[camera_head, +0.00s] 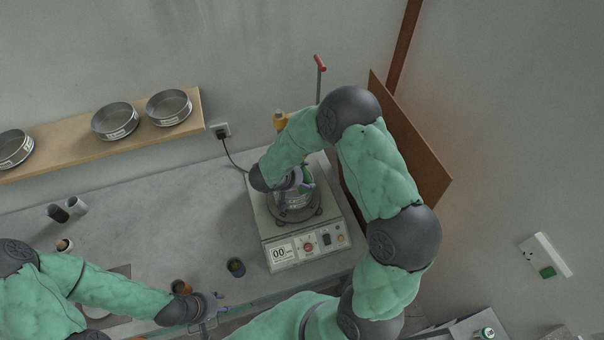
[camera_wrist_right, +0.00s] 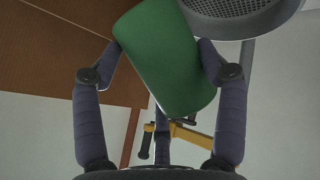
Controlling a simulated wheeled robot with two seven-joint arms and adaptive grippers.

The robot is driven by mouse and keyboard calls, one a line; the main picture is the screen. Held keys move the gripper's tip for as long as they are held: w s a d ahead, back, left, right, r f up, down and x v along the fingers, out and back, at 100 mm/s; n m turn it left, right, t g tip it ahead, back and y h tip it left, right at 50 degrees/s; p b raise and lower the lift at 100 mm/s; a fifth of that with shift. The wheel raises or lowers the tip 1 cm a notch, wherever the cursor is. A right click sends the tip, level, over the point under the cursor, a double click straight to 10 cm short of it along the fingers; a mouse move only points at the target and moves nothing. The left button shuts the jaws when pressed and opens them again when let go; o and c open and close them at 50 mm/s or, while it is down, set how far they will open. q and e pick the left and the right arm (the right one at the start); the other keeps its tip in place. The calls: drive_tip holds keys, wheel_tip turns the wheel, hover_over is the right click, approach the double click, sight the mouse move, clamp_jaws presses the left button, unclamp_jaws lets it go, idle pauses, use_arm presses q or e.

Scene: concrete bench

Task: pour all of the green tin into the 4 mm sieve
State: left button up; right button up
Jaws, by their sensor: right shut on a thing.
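My right gripper (camera_wrist_right: 160,75) is shut on the green tin (camera_wrist_right: 165,58), which is tilted between its two fingers in the right wrist view. In the head view the right gripper (camera_head: 300,184) is over the shaker, and only a bit of the green tin (camera_head: 308,184) shows. A metal sieve (camera_head: 292,201) stands on the shaker, partly hidden under the gripper. A sieve with its mesh visible (camera_wrist_right: 245,18) is beside the tin in the wrist view. I cannot read its size, nor see any contents falling. My left gripper (camera_head: 216,302) appears open and empty low over the bench's front.
The shaker (camera_head: 305,247) has a display and knobs. A wooden shelf (camera_head: 60,150) holds more sieves. A brown board (camera_head: 410,150) stands right of the shaker. The bench's middle is clear.

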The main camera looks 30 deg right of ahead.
drive_tip(key=shift+w+f+n+g+p, duration=0.15)
drive_tip(key=shift+n+g+p, duration=0.35)
drive_tip(key=shift+g+p, duration=0.5)
drive_tip(key=shift+w+f+g+p, duration=0.2)
drive_tip(key=shift+g+p, duration=0.4)
drive_tip(key=shift+p, duration=0.7)
drive_tip(key=shift+w+f+n+g+p, duration=0.15)
drive_tip(key=shift+n+g+p, duration=0.25)
drive_tip(key=shift+p, duration=0.3)
drive_tip(key=shift+w+f+n+g+h, duration=0.15)
drive_tip(key=shift+w+f+n+g, duration=0.15)
drive_tip(key=shift+g, duration=0.3)
drive_tip(key=shift+w+f+n+g+h, duration=0.1)
drive_tip(key=shift+f+n+g+h, duration=0.1)
drive_tip(key=shift+f+g, duration=0.3)
drive_tip(key=shift+w+r+g, duration=0.15)
drive_tip(key=shift+w+g, duration=0.2)
drive_tip(key=shift+g, duration=0.25)
drive_tip(key=shift+w+a+n+g+b, duration=0.1)
drive_tip(key=shift+w+n+g+b, duration=0.1)
drive_tip(key=shift+n+g+b, duration=0.35)
drive_tip(key=shift+w+r+n+g+h+b, duration=0.15)
drive_tip(key=shift+w+n+g+h+b, duration=0.55)
drive_tip(key=shift+b, duration=0.75)
drive_tip(key=shift+w+r+g+b, duration=0.2)
drive_tip(key=shift+g+b, duration=0.55)
drive_tip(key=shift+b, duration=0.25)
